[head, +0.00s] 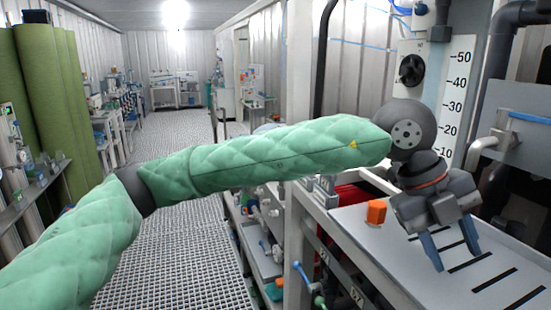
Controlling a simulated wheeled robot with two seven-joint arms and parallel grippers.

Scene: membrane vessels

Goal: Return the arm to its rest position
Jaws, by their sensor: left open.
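My left arm (270,157), in a green quilted cover, comes in from the left and stretches across the view to the right. My left gripper (452,254) is at its end, pointing down over a pale grey panel (382,254) with black slots. Its two blue-tipped fingers are apart, with nothing visible between them. I cannot tell whether the tips touch the panel. An orange block (376,212) sits on the panel to the left of the gripper, apart from it. My right gripper is not in view.
Dark pipes (497,80) stand at the right. Shelves with valves (262,240) lie below the arm. A grated floor aisle (180,150) is open toward the back. Green rolls (50,100) stand at the left.

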